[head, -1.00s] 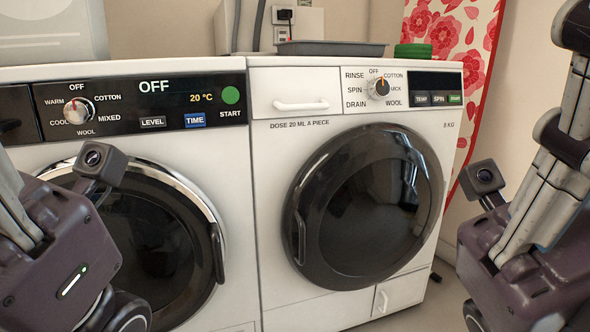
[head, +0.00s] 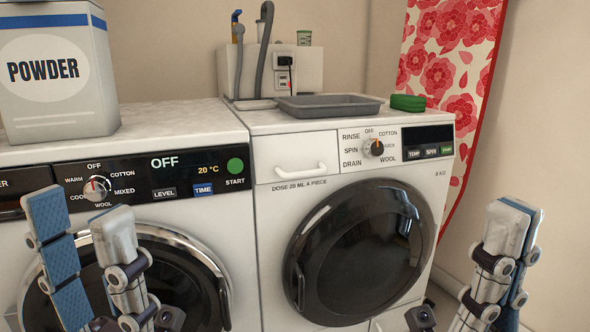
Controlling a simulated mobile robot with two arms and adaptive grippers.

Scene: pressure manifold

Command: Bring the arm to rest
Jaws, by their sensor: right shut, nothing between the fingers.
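My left gripper (head: 82,212) is at the lower left, pointing up, with its two fingers spread and nothing visible between them. It stands in front of the left machine (head: 250,290), covering part of its round door. My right gripper (head: 514,208) is at the lower right, pointing up, with its fingers together and empty. It is in front of the bare wall, to the right of the right machine (head: 275,222) and apart from it. Most of both arms is below the picture.
A powder box (head: 52,108) stands on the left machine, whose display reads OFF. A grey tray (head: 330,107) and a green item (head: 407,103) lie on the right machine. Hoses and a wall unit (head: 312,68) are behind. A floral cloth (head: 447,70) hangs at the right.

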